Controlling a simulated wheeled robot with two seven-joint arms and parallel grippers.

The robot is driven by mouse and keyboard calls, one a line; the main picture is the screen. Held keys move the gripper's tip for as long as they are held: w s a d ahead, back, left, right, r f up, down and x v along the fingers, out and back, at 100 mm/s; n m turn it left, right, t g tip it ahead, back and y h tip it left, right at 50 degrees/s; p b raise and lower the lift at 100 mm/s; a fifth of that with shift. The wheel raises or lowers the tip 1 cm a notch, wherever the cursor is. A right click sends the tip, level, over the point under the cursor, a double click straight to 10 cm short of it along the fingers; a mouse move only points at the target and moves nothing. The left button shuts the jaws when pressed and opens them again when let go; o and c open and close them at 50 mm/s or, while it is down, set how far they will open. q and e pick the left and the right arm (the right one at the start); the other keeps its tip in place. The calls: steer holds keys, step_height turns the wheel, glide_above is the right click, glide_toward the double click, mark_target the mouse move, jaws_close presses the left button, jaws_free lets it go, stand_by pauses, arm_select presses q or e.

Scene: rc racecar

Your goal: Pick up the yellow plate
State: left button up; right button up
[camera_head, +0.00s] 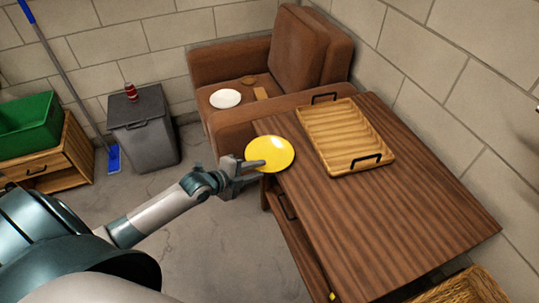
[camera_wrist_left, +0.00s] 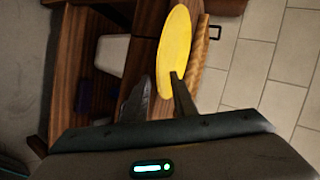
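The yellow plate (camera_head: 272,150) is at the left edge of the wooden table, beside the wooden tray. My left gripper (camera_head: 258,170) is at the plate's near left rim, and one finger overlaps the plate in the head view. In the left wrist view the plate (camera_wrist_left: 168,52) looks like a narrow, tilted oval ahead of the fingers. The fingers of my left gripper (camera_wrist_left: 161,92) stand apart, with the right one in front of the plate's lower part. I cannot tell whether a finger touches it. My right gripper is not in view.
The wooden table (camera_head: 410,215) has a slatted tray (camera_head: 345,137) with black handles close to the plate. A brown armchair (camera_head: 305,50) behind holds a white plate (camera_head: 225,98). A grey bin (camera_head: 143,130) with a red can (camera_head: 131,91) stands left. The table's front is clear.

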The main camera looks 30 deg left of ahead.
arm_select(q)
jaws_close()
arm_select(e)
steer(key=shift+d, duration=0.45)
arm_select(q)
steer(key=shift+r, duration=0.1)
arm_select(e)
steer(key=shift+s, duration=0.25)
arm_select(q)
steer(key=s+d+r, duration=0.3)
steer(key=d+r, duration=0.8)
steer(key=shift+d, duration=0.15)
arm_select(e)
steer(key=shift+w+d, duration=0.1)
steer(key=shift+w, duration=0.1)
arm_select(q)
steer(key=shift+f, duration=0.1)
